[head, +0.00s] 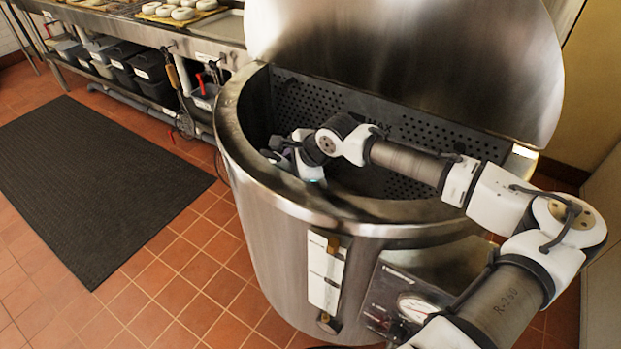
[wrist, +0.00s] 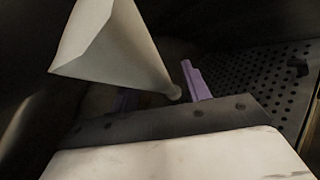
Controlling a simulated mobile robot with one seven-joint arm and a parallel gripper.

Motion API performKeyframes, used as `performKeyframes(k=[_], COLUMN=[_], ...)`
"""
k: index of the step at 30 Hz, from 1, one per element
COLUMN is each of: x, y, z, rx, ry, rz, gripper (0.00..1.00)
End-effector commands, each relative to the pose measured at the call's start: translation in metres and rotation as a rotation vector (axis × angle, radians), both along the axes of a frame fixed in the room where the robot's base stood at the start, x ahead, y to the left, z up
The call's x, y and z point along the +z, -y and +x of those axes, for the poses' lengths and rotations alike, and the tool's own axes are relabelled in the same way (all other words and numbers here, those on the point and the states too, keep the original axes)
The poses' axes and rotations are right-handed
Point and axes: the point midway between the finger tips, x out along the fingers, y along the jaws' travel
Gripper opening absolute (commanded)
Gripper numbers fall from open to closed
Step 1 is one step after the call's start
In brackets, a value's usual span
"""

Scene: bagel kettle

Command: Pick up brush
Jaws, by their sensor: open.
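My gripper (wrist: 158,90) is open, with its two purple fingers showing past the dark wrist edge in the wrist view. A pale, tapering object (wrist: 105,42), which may be the brush, slants across the upper left. Its narrow rounded end lies between the fingers in the picture; I cannot tell whether it touches them. In the head view my arm reaches over the rim into the large steel kettle (head: 265,255). The gripper's fingertips are hidden there, and no brush can be made out inside the kettle.
The perforated dark panel (wrist: 262,85) stands close on the right in the wrist view. The raised kettle lid (head: 420,55) rises behind my arm. A steel counter (head: 130,32) with bins beneath is at the back left. A dark mat (head: 95,185) lies on open tiled floor.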

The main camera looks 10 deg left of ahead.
Motion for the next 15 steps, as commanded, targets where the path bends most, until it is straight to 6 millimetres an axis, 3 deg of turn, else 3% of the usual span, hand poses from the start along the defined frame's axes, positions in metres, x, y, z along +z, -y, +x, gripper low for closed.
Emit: performKeyframes(k=[9, 15], x=[-0.0050, -0.0050], y=[-0.0028, -0.0027], z=[0.0023, 0.0022], rx=[-0.002, -0.002], ry=[0.001, 0.001], rz=[0.000, 0.000], gripper=[0.46, 0.19])
